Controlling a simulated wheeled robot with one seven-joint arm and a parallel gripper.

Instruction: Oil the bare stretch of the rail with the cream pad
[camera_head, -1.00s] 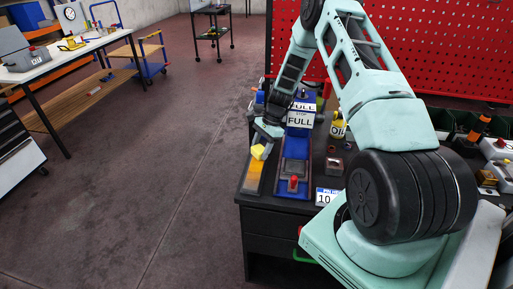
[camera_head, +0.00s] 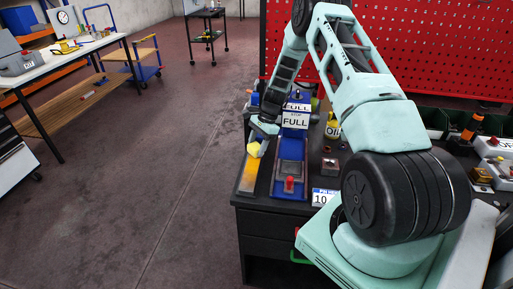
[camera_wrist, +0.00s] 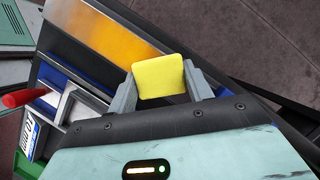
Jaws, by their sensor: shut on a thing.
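My gripper (camera_wrist: 163,88) is shut on a small square pad (camera_wrist: 158,79) that looks yellow; it also shows in the head view (camera_head: 254,149). One finger lies on each side of the pad. The rail (camera_head: 262,170) is a long flat strip at the table's left edge. In the wrist view the rail (camera_wrist: 105,34) has an amber, oiled-looking stretch that fades to dull grey at the upper left. The pad is over the rail's right part in that view and hides what is under it. I cannot tell whether it touches.
Right of the rail is a blue fixture (camera_head: 291,165) with a red knob (camera_head: 289,184) and a "FULL" sign (camera_head: 295,120) behind. A "10" card (camera_head: 325,197) lies at the table's front. A red pegboard (camera_head: 430,50) stands behind. Open floor lies left.

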